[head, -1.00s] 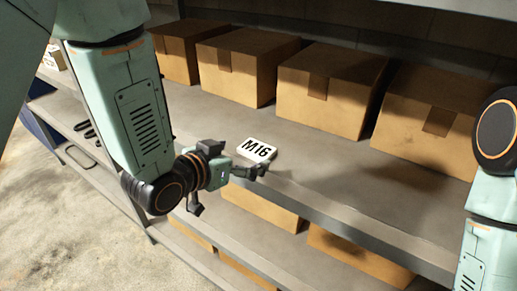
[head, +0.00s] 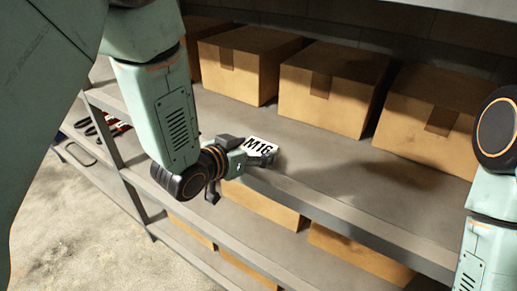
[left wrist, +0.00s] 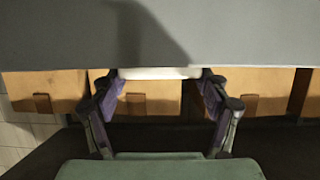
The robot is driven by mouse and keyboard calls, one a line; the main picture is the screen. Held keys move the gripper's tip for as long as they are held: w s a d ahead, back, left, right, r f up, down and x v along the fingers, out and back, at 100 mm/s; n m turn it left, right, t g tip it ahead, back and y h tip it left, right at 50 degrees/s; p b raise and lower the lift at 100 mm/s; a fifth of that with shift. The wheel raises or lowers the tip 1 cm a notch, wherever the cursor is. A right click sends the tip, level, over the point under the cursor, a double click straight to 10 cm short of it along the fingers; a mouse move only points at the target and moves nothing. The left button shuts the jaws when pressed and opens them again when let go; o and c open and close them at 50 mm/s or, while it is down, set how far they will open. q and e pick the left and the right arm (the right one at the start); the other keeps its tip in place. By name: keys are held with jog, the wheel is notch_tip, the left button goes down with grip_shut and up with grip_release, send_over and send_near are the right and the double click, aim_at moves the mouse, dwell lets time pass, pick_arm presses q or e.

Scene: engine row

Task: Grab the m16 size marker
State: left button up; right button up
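The m16 size marker (head: 261,147) is a small white plate with black "M16" lettering at the front edge of the upper shelf. In the left wrist view its white edge (left wrist: 160,73) shows between the fingers. My left gripper (head: 256,161) is at the marker's front side, partly over the shelf edge. In the left wrist view my gripper (left wrist: 164,84) has its fingers spread apart, one at each side of the marker's edge. I cannot tell whether they touch it. My right gripper is out of view; only part of the right arm shows at the right edge.
Several cardboard boxes (head: 334,85) stand along the back of the shelf (head: 330,160). More boxes (head: 262,206) sit on the shelf below. The shelf to the right of the marker is clear. Concrete floor (head: 85,235) lies at lower left.

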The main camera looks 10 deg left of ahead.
pick_arm(q)
jog(key=shift+s+d, duration=0.1)
jog(key=shift+d, duration=0.05)
jog(key=c, duration=0.4)
jog(key=shift+c, duration=0.7)
